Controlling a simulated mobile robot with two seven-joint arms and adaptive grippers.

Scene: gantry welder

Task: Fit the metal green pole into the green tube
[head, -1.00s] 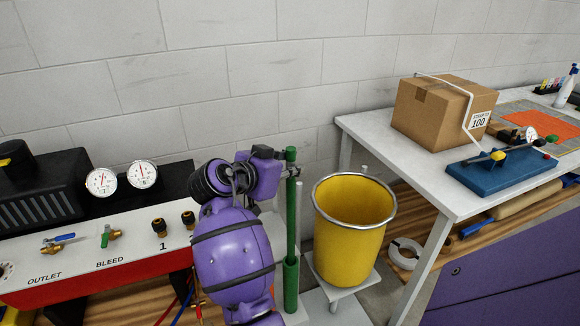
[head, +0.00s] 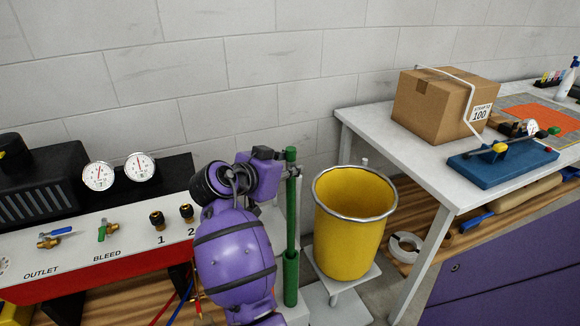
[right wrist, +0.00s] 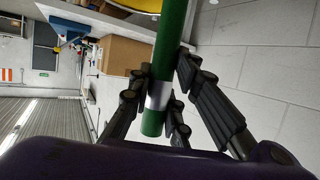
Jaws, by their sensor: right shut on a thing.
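The metal green pole (head: 291,212) stands nearly upright in the head view. My right gripper (head: 293,172) is shut on it near its top end. In the right wrist view the pole (right wrist: 172,40) runs between the fingers (right wrist: 158,97), with a silver band where they hold it. The wider green tube (head: 290,280) stands upright directly below the pole. The pole's lower end meets the tube's top, and appears to be inside its mouth; the depth cannot be told. My left gripper is not in view.
A yellow bucket (head: 350,235) with a metal rim stands close to the right of the pole. A panel with gauges and valves (head: 120,238) is on the left. A white table (head: 390,145) with a cardboard box (head: 440,105) is at right. A block wall is behind.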

